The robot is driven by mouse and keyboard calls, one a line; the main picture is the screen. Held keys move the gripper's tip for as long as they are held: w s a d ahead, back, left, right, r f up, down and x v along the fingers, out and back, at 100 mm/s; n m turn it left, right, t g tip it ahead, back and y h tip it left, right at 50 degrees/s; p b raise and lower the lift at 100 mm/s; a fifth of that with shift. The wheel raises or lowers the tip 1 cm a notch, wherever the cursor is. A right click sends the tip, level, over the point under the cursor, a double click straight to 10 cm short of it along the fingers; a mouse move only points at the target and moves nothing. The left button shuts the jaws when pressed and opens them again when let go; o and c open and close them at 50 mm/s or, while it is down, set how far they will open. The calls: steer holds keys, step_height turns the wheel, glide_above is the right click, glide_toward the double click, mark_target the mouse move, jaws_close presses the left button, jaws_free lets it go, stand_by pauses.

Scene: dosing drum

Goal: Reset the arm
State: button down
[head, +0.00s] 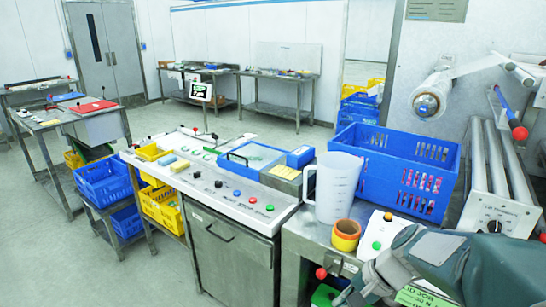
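A grey-green jointed arm, which looks like mine, reaches in from the lower right corner. Its front end, which appears to be my gripper (368,285), is at the bottom edge, low in front of the right-hand metal table (312,236). The fingers are small and partly cut off or overlapped, so I cannot tell whether they are open or shut. I see nothing clearly held.
Near the arm stand a white measuring jug (335,188), a roll of orange tape (346,236) and a large blue crate (402,170). A control panel (225,185) with buttons is left of them. A roller machine (497,175) stands right.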

steer(key=s+r+n+t+h, duration=0.2)
steer(key=s+r+n+h, duration=0.1)
steer(key=s, duration=0.3)
steer(key=s+d+r+n+t+h, duration=0.1)
steer(key=s+r+n+t+h, duration=0.1)
steer(key=s+r+n, duration=0.3)
steer(key=shift+s+d+n+h, duration=0.2)
steer(key=shift+s+n+h, duration=0.2)
steer(key=shift+s+h, duration=0.3)
steer(key=shift+w+d, duration=0.1)
steer(key=shift+d, duration=0.05)
